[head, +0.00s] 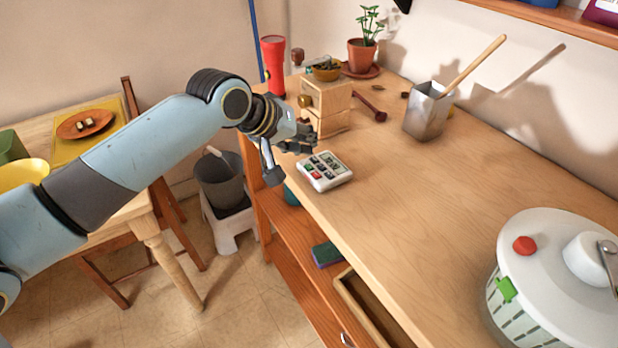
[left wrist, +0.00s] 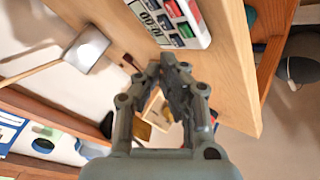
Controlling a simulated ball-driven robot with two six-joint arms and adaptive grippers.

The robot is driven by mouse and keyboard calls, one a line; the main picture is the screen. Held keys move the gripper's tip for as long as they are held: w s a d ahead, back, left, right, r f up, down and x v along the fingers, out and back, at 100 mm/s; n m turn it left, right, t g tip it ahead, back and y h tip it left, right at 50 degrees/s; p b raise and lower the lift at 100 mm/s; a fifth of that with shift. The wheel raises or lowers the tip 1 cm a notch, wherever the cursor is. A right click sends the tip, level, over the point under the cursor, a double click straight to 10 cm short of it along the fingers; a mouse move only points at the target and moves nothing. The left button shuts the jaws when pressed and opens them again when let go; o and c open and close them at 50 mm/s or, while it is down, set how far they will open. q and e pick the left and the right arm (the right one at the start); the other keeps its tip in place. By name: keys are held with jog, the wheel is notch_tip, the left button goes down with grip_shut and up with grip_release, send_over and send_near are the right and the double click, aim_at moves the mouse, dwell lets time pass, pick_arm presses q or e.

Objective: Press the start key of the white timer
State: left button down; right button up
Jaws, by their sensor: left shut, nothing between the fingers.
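The white timer (head: 324,172) lies on the wooden worktop near its left edge, with a small display and several dark keys, a red one and a green one. My left gripper (head: 308,143) is shut and empty, above the worktop just beyond the timer. It appears apart from the timer. Its closed fingers show in the left wrist view (left wrist: 170,62), beside the timer. My right gripper is not in view.
A wooden box with a knob (head: 333,108) stands close behind my left gripper, near a red torch (head: 273,62) and a potted plant (head: 362,55). A metal pot with a wooden handle (head: 428,112) stands farther right. A salad spinner (head: 545,300) fills the front right. The middle worktop is clear.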

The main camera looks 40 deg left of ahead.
pick_arm(q)
jog(key=shift+f, duration=0.75)
jog(key=shift+f, duration=0.1)
dwell(0.8)
jog(key=shift+f, duration=0.3)
jog(key=shift+f, duration=0.3)
dwell(0.5)
dwell(0.3)
jog(key=shift+r+p, duration=0.75)
jog(key=shift+p, duration=0.25)
